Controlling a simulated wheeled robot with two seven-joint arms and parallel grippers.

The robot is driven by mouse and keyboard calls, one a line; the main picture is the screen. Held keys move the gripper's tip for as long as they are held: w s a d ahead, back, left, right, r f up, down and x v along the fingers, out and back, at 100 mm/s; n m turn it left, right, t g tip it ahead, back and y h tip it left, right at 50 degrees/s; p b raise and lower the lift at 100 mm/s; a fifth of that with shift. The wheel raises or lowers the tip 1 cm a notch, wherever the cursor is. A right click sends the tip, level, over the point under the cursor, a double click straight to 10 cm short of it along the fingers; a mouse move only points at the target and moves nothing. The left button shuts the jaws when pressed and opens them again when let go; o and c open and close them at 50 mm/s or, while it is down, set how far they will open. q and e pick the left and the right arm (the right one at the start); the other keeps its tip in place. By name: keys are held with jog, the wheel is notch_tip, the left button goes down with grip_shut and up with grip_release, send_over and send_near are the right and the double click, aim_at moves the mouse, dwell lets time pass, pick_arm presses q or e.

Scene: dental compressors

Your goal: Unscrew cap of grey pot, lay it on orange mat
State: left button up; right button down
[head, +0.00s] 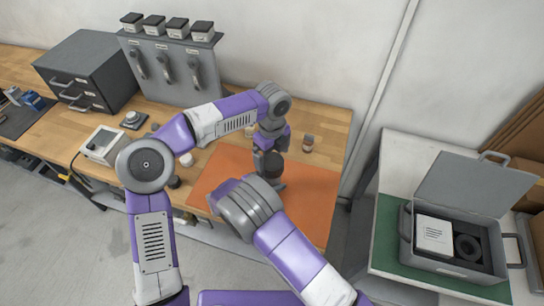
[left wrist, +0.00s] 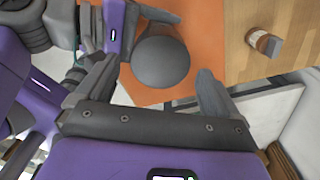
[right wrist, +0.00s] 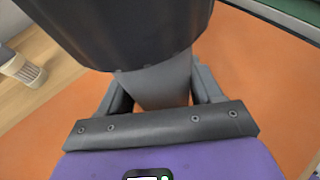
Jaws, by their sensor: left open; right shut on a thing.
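The grey pot (right wrist: 160,85) is between the fingers of my right gripper (right wrist: 160,92), which is shut on it over the orange mat (head: 320,190). Its wide, dark grey, round cap (right wrist: 130,30) sits on top. In the left wrist view the cap (left wrist: 160,62) shows from above as a plain disc. My left gripper (left wrist: 157,78) is open above the pot, one finger on each side of the cap; I see no clear contact. In the head view the cap (head: 272,164) is partly covered by my left gripper, and my right wrist hides the pot's lower part.
A small brown jar with a light band (head: 308,143) stands on the wooden bench beyond the mat. A white round item (head: 186,159) and a box with a display (head: 103,145) are left. An open grey case (head: 455,235) lies on the right table. The mat's right part is bare.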

jog(key=shift+c, duration=0.6)
grip_release()
jog(key=shift+r, duration=0.1)
